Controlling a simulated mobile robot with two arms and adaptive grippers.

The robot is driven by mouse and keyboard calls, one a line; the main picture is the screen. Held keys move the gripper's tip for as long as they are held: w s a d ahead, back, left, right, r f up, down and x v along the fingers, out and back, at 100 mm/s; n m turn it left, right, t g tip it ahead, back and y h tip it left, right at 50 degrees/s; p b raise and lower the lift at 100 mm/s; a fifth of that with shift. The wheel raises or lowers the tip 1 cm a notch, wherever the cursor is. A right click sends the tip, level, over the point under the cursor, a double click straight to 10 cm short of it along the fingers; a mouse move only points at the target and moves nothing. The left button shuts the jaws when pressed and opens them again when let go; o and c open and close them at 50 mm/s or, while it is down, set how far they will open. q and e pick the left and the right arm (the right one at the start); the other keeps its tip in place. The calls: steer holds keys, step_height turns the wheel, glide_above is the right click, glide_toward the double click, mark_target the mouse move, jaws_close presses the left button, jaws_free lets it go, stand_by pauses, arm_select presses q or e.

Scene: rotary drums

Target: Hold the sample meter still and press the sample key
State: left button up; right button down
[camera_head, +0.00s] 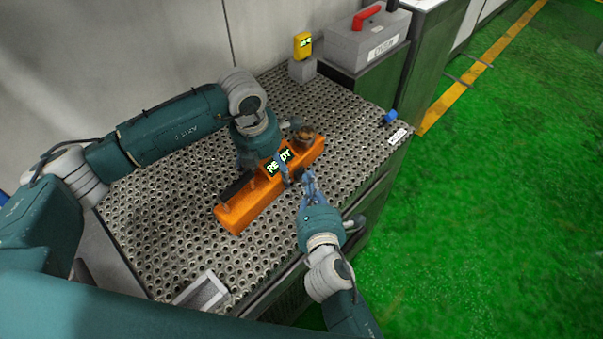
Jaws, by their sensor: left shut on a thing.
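The sample meter, a long orange box (236,213), lies on the perforated bench top. Its dark screen (273,167) shows light letters, partly covered by a finger of my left gripper. A dark bar stands on its near-left part, and a brownish round part (304,137) sits at its far-right end; I cannot tell whether this is the sample key. My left gripper (265,169) reaches down over the middle of the meter and is shut on it. My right gripper (308,174) is just right of the meter, apart from it, its fingers close together and seemingly empty.
The bench (165,212) is mostly clear around the meter. A yellow device (302,44) on a grey block and a grey toolbox (365,47) with a red handle stand behind. A small blue item (390,117) lies near the right edge, a framed plate (203,291) at the front.

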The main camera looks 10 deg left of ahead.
arm_select(q)
steer(key=shift+s+f, duration=0.3)
steer(key=shift+f, duration=0.05)
arm_select(e)
steer(key=shift+w+a, duration=0.2)
steer(key=shift+a, duration=0.2)
arm_select(q)
steer(key=shift+s+d+r, duration=0.1)
steer(key=shift+d+r, duration=0.05)
steer(key=shift+d, duration=0.05)
arm_select(e)
steer(key=shift+a+r, duration=0.15)
stand_by(0.4)
arm_select(q)
steer(key=shift+a, duration=0.2)
arm_select(e)
steer(key=shift+s+d, duration=0.25)
steer(key=shift+d, duration=0.05)
steer(key=shift+s+d, duration=0.1)
steer(key=shift+d, duration=0.2)
arm_select(q)
steer(key=shift+w, duration=0.2)
arm_select(e)
steer(key=shift+d, duration=0.1)
steer(key=shift+s+d+f, duration=0.2)
steer(key=shift+d, duration=0.05)
steer(key=shift+s+d, duration=0.6)
steer(key=shift+d, duration=0.35)
steer(key=shift+s+d, duration=0.55)
steer(key=shift+d, duration=0.4)
